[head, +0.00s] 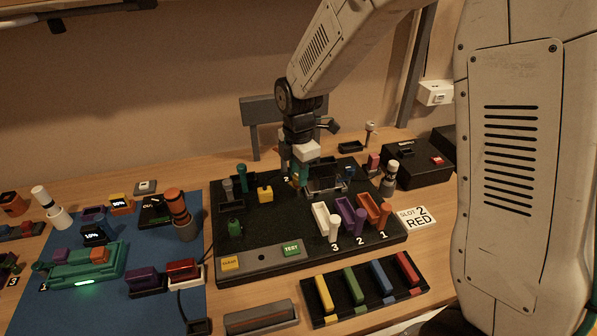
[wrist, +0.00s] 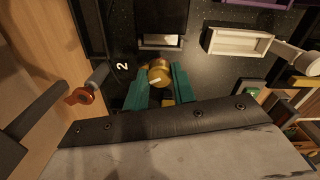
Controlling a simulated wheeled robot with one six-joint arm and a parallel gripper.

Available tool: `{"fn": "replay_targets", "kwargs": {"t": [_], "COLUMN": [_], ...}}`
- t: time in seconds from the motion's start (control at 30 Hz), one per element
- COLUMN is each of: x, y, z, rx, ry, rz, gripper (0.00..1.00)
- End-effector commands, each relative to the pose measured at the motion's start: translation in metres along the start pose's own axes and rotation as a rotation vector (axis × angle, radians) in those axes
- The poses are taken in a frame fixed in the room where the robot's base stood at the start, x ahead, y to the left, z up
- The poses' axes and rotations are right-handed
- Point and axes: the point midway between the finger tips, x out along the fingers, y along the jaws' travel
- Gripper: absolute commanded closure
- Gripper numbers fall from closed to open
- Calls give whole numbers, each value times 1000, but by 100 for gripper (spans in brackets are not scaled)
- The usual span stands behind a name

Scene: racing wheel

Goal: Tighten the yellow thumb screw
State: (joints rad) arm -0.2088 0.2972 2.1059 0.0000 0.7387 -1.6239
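The yellow thumb screw (wrist: 158,75) has a round brass-yellow knob with a pale mark, seen in the wrist view beside a white "2" on the black board. My gripper (wrist: 161,78) has green fingers, one on each side of the knob. The fingers appear to touch it, with almost no gap. In the head view my gripper (head: 300,178) points down at the back middle of the black board (head: 262,222). There the screw is mostly hidden by the fingers.
Purple, orange and white slot pieces with levers stand at the board's front right. A tray of coloured bars (head: 340,311) lies in front. A black box with a red button (head: 418,160) stands right. A blue mat (head: 125,300) with several devices lies left.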

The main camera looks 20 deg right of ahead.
Motion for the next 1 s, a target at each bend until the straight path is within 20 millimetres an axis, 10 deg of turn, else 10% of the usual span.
{"fn": "replay_targets", "kwargs": {"t": [1.0], "x": [0], "y": [0], "z": [0], "rx": [574], "ry": [0], "rz": [1], "gripper": [96]}}
